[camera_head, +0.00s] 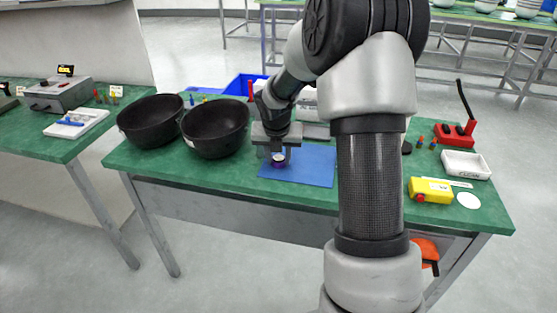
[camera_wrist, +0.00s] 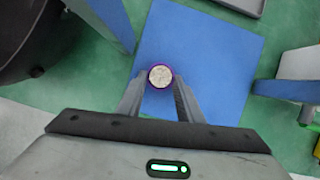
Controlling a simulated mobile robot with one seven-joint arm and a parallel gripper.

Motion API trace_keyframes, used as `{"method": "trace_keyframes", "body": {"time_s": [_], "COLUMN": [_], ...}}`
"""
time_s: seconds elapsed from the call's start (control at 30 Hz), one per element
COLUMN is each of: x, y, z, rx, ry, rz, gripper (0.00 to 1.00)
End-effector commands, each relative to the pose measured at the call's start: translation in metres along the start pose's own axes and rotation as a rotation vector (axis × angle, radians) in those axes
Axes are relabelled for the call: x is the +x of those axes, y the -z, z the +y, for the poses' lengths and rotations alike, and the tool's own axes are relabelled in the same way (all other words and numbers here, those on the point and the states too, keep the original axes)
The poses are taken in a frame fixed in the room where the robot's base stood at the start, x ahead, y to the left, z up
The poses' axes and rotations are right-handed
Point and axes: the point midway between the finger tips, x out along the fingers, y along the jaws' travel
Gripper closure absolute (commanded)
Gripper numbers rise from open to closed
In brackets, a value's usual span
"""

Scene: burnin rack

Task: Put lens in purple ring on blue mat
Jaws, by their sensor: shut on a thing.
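The blue mat (camera_head: 312,166) lies flat on the green table; it also shows in the wrist view (camera_wrist: 215,45). The lens (camera_wrist: 160,75) is a small, round, pale disc between the fingertips of my gripper (camera_wrist: 160,84), near the mat's left part. My gripper (camera_head: 278,150) points down and is shut on the lens. The purple ring (camera_wrist: 151,84) shows as a thin purple rim around the lens. In the head view, purple (camera_head: 278,164) shows just under the lens. I cannot tell whether the lens rests in the ring or is held just above it.
Two black bowls (camera_head: 216,128) stand left of the mat. A blue bin (camera_head: 243,84) is behind. The mat's right part looks clear.

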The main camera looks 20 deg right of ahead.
Motion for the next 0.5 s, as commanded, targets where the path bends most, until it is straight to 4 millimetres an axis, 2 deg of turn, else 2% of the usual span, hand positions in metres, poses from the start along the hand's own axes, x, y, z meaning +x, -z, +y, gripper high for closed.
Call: {"method": "trace_keyframes", "body": {"time_s": [0.23, 0.27, 0.37, 0.5], "x": [0.0008, 0.0011, 0.0006, 0.0005], "y": [0.0003, 0.0004, 0.0001, 0.0001], "z": [0.0000, 0.0000, -0.0001, 0.0000], "rx": [0.000, 0.000, 0.000, 0.000], "ry": [0.000, 0.000, 0.000, 0.000], "rz": [0.001, 0.000, 0.000, 0.000], "gripper": [0.88, 0.65, 0.48, 0.48]}}
